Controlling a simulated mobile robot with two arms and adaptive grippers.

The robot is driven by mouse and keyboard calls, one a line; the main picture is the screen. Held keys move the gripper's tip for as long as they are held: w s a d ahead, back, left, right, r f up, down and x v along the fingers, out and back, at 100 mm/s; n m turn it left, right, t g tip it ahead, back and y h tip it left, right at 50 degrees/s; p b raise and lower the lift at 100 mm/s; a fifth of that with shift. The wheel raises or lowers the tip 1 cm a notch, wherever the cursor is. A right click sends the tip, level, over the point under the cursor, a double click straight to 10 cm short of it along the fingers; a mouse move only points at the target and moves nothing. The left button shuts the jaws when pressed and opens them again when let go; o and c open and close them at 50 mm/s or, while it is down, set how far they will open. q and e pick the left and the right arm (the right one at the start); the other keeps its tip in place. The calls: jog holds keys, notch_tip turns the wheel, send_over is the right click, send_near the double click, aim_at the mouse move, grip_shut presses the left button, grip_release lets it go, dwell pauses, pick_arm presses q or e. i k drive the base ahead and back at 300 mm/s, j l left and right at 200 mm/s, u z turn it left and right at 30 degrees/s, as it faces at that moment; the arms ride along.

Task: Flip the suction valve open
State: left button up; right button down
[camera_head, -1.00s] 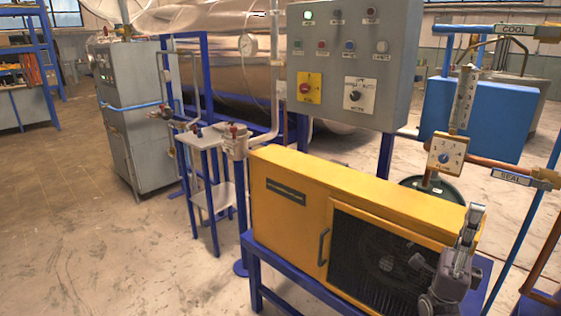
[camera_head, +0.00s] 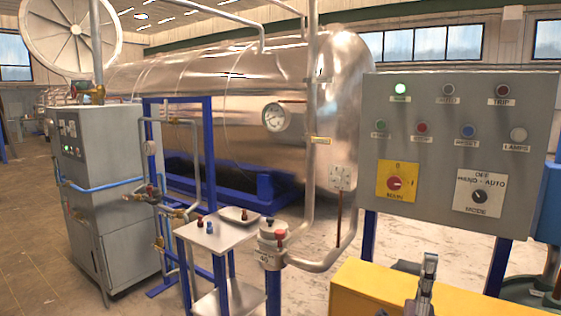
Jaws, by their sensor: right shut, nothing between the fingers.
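My right gripper (camera_head: 430,266) is at the bottom edge, right of centre, in front of the yellow housing. It points upward, its fingers are closed and nothing shows between them. No label marks a suction valve legibly. A grey cylindrical fitting (camera_head: 271,256) with a red-topped part (camera_head: 280,235) stands on the pipe left of my gripper, clearly apart from it. Small valves with reddish handles (camera_head: 150,190) sit on the pipework farther left. Whether any of these is the suction valve, or how its handle is set, I cannot tell. My left gripper is out of view.
A grey control panel (camera_head: 430,130) with lamps and knobs stands behind my right gripper. The yellow housing (camera_head: 362,290) is below it. A white side table (camera_head: 213,237) holds small parts. The large shiny tank (camera_head: 235,85) fills the back. Open floor lies at left (camera_head: 35,220).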

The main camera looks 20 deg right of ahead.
aim_at(312, 139)
jog(key=i+j+z, duration=0.35)
jog(key=i+j, duration=1)
jog(key=i+j+z, duration=0.15)
jog(key=i, duration=0.25)
jog(key=i+z, duration=0.1)
jog(key=i, duration=0.35)
jog(key=i+l+u, duration=0.15)
jog(key=l, duration=0.2)
jog(key=i+l+u, duration=0.15)
jog(key=l, duration=0.25)
jog(key=i, duration=0.1)
